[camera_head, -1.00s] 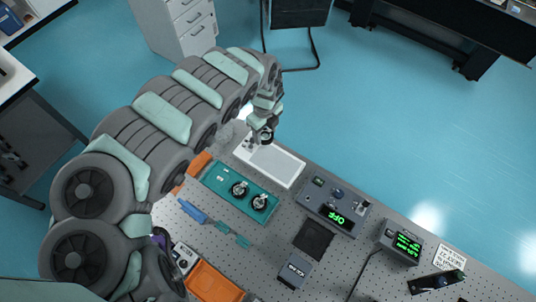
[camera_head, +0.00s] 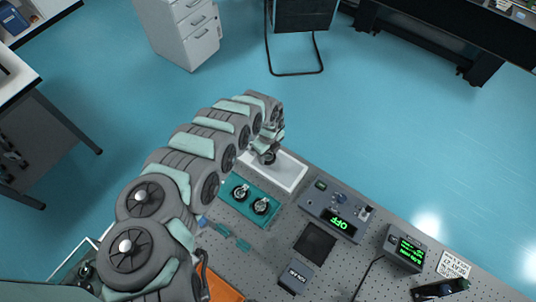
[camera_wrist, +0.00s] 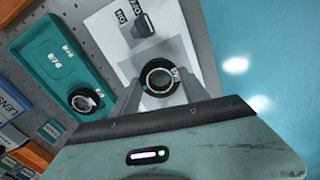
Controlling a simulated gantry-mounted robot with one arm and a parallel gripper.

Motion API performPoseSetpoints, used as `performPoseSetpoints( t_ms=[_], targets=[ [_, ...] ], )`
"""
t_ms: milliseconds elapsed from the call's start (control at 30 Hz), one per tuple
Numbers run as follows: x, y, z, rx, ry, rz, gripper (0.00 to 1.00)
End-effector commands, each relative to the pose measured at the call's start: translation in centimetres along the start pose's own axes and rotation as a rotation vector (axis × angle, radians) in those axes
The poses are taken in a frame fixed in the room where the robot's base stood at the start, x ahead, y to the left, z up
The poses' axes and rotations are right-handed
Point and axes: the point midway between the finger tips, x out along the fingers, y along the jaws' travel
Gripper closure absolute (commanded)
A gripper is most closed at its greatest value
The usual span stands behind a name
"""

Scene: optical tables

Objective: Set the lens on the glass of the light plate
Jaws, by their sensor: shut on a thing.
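My gripper (camera_wrist: 160,92) is shut on a lens (camera_wrist: 160,76), a dark ring with clear glass and small white marks. In the wrist view the lens sits between the two fingers and overlaps the grey glass (camera_wrist: 147,58) of the white light plate (camera_wrist: 97,28). I cannot tell whether the lens touches the glass. In the head view the gripper and dark lens (camera_head: 269,157) are over the left part of the light plate (camera_head: 296,182). My arm hides the plate's left end there.
A grey box reading OFF (camera_head: 336,212), a dark square pad (camera_head: 315,243) and another display box (camera_head: 404,247) stand to the right on the perforated table.

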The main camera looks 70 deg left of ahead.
Motion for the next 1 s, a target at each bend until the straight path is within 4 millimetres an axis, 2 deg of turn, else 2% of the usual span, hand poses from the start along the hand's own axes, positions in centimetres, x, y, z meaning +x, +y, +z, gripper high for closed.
performPoseSetpoints(
  t_ms=[433, 467, 700, 1000],
  targets=[
    [0.75, 0.11, -0.03, -0.001, 0.001, 0.003, 0.96],
    [0.63, 0.12, -0.01, -0.001, 0.001, 0.002, 0.45],
    [0.59, 0.12, -0.03, -0.001, 0.001, 0.002, 0.25],
    [0.22, 0.12, 0.0, -0.001, 0.001, 0.002, 0.25]
  ],
)
